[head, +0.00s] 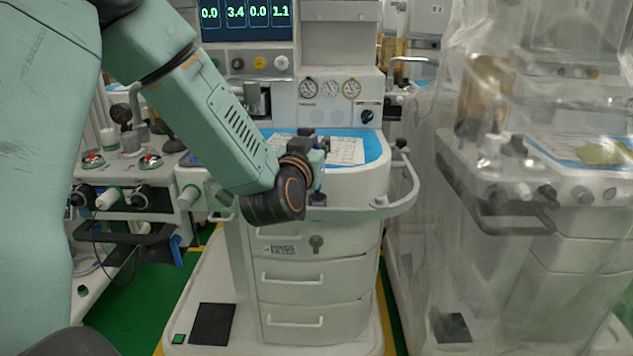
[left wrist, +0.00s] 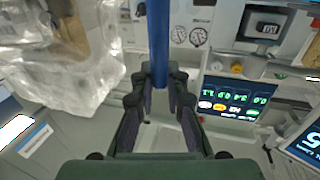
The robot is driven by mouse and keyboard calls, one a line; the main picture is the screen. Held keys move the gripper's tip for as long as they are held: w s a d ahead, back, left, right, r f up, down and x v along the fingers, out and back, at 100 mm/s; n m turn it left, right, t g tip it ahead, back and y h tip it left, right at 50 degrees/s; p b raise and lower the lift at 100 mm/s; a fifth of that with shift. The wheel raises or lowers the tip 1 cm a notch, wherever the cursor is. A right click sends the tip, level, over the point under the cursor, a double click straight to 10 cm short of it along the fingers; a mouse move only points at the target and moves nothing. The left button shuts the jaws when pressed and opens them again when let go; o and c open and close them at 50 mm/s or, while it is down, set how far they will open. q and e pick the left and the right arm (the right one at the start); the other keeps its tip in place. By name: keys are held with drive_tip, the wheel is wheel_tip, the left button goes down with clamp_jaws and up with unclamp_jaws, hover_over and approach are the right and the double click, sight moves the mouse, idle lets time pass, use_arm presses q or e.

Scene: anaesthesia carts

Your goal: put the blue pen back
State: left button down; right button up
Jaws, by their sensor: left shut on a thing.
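My left gripper (head: 312,143) is over the blue-topped work surface (head: 374,146) of the middle cart in the head view, largely hidden behind its own wrist. In the left wrist view the same gripper (left wrist: 158,82) is shut on the blue pen (left wrist: 158,42). The pen's blue shaft runs from between the fingertips to the top edge of that view. I cannot make out the pen in the head view. A printed sheet (head: 346,151) lies on the blue surface beside the gripper. My right gripper is not in view.
A rail handle (head: 408,192) curves around the cart's right side. Gauges (head: 330,88) and a monitor (head: 246,16) stand behind the surface. A plastic-draped cart (head: 560,190) is at right. Another cart with knobs (head: 108,198) is at left. Green floor shows between the carts.

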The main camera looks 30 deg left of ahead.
use_arm(q)
drive_tip(key=shift+w+d+f, duration=0.15)
drive_tip(key=shift+f, duration=0.5)
drive_tip(key=f, duration=0.1)
drive_tip(key=f+b, duration=0.2)
drive_tip(key=shift+s, duration=0.25)
drive_tip(key=shift+w+f, duration=0.1)
drive_tip(key=shift+w, duration=0.1)
drive_tip(key=shift+s, duration=0.25)
drive_tip(key=c, duration=1.5)
unclamp_jaws()
drive_tip(key=shift+w+f, duration=0.15)
drive_tip(key=shift+w, duration=0.05)
drive_tip(key=shift+o, duration=0.7)
drive_tip(key=shift+s, duration=0.15)
